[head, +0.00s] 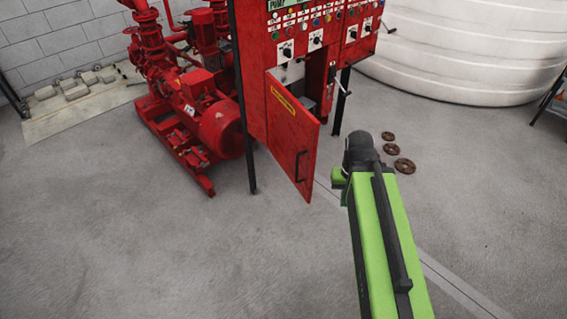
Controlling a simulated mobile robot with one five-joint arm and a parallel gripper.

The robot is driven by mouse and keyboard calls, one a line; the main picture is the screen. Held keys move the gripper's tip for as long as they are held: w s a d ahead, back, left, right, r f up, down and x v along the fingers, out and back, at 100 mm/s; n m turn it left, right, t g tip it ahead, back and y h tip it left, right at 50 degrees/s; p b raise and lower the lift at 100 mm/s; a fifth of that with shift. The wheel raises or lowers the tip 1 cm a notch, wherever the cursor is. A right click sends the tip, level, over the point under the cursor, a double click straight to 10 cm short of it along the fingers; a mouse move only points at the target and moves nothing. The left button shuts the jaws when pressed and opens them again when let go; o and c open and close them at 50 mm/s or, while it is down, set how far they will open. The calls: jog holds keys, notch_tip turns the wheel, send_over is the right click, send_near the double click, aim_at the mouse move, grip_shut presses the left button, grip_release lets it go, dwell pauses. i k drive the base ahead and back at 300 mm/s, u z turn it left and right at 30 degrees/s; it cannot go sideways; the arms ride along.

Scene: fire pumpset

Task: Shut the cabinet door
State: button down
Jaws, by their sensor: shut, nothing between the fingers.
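The red cabinet (252,75) stands on dark legs near the top centre of the head view. Its door (290,135) is hinged on the left and stands ajar, swung out toward me. The door has a yellow label (283,101) near the top and a dark bar handle (301,165) near its free edge. Part of the cabinet's inside shows in the gap to the right of the door. My green arm with its dark joint reaches up from the bottom, to the right of the door and apart from it in the picture. My gripper's fingers do not show.
A red pump set (215,125) stands left of the cabinet. A large white ribbed tank (465,50) is at the upper right. Several rusty round handwheels (404,166) lie on the floor right of my arm. The grey floor in front of the door is clear.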

aim_at(293, 131)
jog(key=u, duration=2.8)
jog(key=i, duration=0.2)
jog(key=z, duration=1.05)
jog(key=i, duration=0.8)
jog(key=u, duration=0.25)
